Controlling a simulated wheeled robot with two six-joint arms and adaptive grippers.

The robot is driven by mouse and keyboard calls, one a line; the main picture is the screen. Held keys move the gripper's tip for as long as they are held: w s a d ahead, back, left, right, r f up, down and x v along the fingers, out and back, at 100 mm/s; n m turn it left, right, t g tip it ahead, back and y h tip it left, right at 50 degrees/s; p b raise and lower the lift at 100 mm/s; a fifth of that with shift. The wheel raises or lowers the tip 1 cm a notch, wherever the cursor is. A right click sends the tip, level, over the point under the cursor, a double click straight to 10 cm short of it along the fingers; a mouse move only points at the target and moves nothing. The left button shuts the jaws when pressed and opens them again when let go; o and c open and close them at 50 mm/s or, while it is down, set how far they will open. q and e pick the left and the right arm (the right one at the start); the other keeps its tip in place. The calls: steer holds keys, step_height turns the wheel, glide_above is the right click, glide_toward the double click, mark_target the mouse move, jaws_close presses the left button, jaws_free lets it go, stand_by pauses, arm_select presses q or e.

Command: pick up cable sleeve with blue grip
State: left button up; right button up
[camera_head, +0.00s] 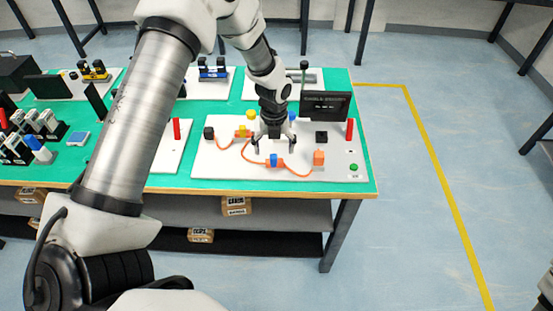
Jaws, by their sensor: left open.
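The cable sleeve with the blue grip (273,160) sits on an orange cable (296,172) near the front of a white board (215,172). My left gripper (273,149) comes down from above, fingers spread, one on each side in the picture, just behind and over the blue grip. It looks empty; I cannot tell whether the fingers touch the cable. The gripper hides part of the board and cable behind it. My right gripper does not show.
An orange block (319,158) and a black block (209,133) stand at the cable ends. A red post (349,130), a green button (353,167) and a black screen (326,106) are to the right. The front strip of the green table (290,188) is clear.

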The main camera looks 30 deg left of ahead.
mark_target(275, 155)
arm_select(q)
step_height(275, 155, down, 4)
steer(key=shift+w+f+p, duration=0.1)
steer(key=shift+f+p, duration=0.1)
steer(key=shift+p, duration=0.55)
steer(key=shift+f, duration=0.3)
steer(key=c, duration=1.2)
steer(key=shift+r, duration=0.1)
steer(key=shift+c, duration=0.2)
steer(key=shift+r+b, duration=0.45)
steer(key=shift+r, duration=0.1)
step_height(275, 155, up, 2)
steer(key=shift+r+b, duration=0.1)
steer(key=shift+b, duration=0.35)
steer(key=s+d+r+b, duration=0.1)
steer(key=s+d+b, duration=0.2)
steer(key=s+d, duration=0.7)
steer(key=shift+s+r, duration=0.25)
steer(key=shift+s, duration=0.95)
